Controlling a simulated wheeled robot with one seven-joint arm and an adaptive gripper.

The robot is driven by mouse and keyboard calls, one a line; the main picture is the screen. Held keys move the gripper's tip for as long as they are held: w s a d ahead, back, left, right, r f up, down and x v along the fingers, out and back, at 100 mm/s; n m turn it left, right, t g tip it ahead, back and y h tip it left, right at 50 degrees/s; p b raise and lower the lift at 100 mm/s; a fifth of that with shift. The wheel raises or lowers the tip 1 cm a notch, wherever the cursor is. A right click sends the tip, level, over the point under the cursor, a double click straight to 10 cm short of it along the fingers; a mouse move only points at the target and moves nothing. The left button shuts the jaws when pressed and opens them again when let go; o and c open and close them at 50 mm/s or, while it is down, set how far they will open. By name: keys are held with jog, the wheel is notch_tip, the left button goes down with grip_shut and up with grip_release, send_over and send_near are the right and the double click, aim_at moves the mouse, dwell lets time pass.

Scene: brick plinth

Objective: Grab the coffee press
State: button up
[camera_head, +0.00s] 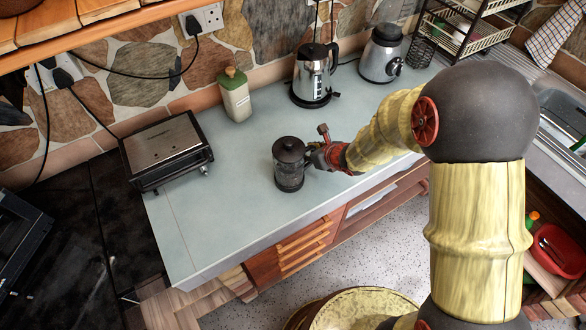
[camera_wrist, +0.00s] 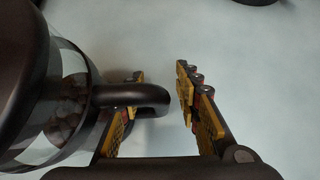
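The coffee press (camera_head: 289,165) stands upright on the pale worktop in the head view, dark-lidded with a clear body. In the wrist view the coffee press (camera_wrist: 45,90) fills the left side, and its dark handle (camera_wrist: 135,97) points right. My gripper (camera_head: 318,150) is just right of the press, at its handle. In the wrist view my gripper (camera_wrist: 160,105) is open, with the handle's end between its two fingers. A gap shows between the handle and the right finger. The left finger is partly hidden behind the handle, so I cannot tell if it touches.
A toaster or grill (camera_head: 168,150) sits left on the worktop (camera_head: 225,215). A green-lidded bottle (camera_head: 235,95), a kettle (camera_head: 314,75) and a blender base (camera_head: 381,55) stand at the back. The worktop in front of the press is clear.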

jog(key=shift+w+a+f, duration=0.15)
jog(key=shift+w+f, duration=0.05)
jog(key=shift+c, duration=0.8)
grip_shut()
dwell(0.4)
jog(key=shift+r, duration=0.1)
